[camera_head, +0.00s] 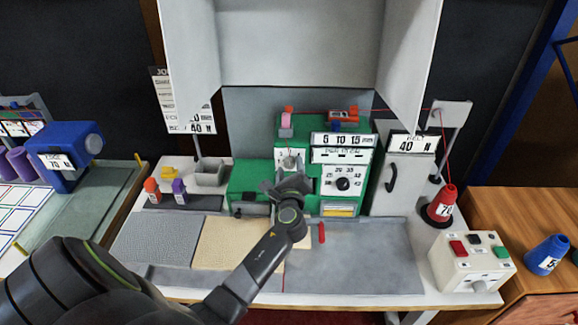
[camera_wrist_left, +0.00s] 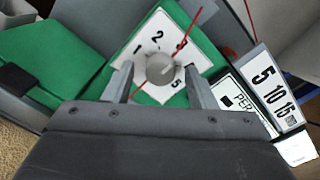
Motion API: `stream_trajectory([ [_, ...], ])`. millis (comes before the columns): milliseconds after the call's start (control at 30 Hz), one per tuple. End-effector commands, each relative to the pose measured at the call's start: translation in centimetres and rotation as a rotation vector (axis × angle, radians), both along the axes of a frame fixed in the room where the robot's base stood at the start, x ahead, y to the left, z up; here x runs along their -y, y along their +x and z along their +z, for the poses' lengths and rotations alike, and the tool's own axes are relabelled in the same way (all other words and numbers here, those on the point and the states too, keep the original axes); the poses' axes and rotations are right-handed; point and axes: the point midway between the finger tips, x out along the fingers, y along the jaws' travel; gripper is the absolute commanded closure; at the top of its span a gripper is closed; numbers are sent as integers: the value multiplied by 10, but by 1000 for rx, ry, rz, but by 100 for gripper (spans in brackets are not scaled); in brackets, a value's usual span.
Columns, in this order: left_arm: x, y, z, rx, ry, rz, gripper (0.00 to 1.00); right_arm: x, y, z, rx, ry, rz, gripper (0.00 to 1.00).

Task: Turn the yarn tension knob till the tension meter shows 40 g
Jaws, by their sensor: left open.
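A round grey knob (camera_wrist_left: 160,68) sits on a white dial plate numbered 1, 2, 3 and 5 on the green machine (camera_head: 247,180). The same knob (camera_head: 289,160) shows small in the head view, just above my left gripper (camera_head: 288,182). In the wrist view, my left gripper (camera_wrist_left: 160,86) is open, with one finger on each side of the knob's near side; contact cannot be told. A label panel (camera_head: 342,139) reading 5, 10, 15 is to the right. I cannot make out a gram reading. My right gripper is not in view.
A black knob (camera_head: 343,184) on a second numbered dial is right of my gripper. A red thread runs from a red cone (camera_head: 441,206) over a post to the machine top. A control box (camera_head: 470,260) stands front right.

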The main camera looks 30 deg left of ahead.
Motion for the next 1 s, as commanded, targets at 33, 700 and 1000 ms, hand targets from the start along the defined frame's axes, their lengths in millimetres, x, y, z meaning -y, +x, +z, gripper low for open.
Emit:
stream_trajectory([
  [33, 0, 0, 0, 0, 0, 0, 49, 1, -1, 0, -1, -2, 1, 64],
  [700, 0, 0, 0, 7, -11, 0, 94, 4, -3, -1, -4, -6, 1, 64],
  [1000, 0, 0, -1, 78, -124, -1, 94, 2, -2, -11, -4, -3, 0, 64],
])
